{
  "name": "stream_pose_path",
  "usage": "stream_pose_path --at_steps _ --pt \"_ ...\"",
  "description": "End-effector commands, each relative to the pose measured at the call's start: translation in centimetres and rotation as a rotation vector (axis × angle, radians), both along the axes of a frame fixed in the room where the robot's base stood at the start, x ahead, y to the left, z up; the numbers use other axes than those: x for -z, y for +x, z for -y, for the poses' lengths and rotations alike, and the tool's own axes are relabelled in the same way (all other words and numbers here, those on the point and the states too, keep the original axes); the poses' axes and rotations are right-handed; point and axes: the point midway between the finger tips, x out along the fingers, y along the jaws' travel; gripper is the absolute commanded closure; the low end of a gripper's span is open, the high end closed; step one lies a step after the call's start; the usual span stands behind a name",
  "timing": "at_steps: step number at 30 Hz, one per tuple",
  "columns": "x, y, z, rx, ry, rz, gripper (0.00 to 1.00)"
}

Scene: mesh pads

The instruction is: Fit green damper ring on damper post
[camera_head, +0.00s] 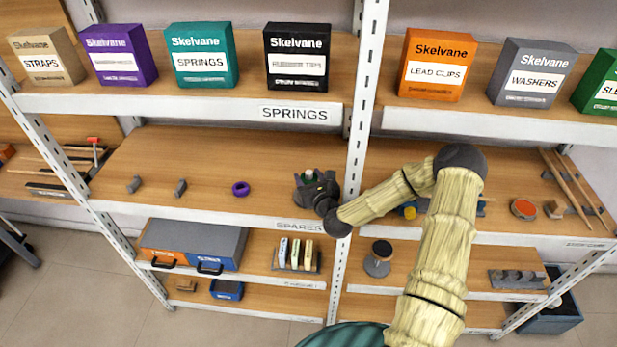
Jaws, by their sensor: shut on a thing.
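My gripper (313,175) is over the middle shelf, left of the central upright, with its dark fingers pointing toward the back. It is shut on a small green piece (309,174), which I take for the green damper ring; the fingers hide most of it. A pale spot shows at the green piece, too small to tell what it is. I cannot make out the damper post for certain; it may be hidden by the gripper. A purple ring (240,188) lies on the same shelf to the left, apart from my gripper.
Two small grey pieces (133,184) (180,187) stand left of the purple ring. Labelled boxes (201,58) line the shelf above. Below are a grey case (195,238), a rack of pale items (297,255) and a round grey stand (377,264). A white upright (358,110) is close right of my gripper.

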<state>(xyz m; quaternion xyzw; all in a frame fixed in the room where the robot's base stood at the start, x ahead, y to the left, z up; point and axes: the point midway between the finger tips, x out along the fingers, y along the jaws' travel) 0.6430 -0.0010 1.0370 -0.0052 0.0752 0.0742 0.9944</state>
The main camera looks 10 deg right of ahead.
Motion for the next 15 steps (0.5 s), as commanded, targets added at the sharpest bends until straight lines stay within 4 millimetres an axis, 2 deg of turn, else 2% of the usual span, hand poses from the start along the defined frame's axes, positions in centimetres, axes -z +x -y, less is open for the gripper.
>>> stream_pose_path --at_steps 5,15 --pt "0.72 0.00 0.01 0.000 0.000 0.000 0.73" --pt "0.73 0.01 0.02 0.000 0.000 0.000 0.73"
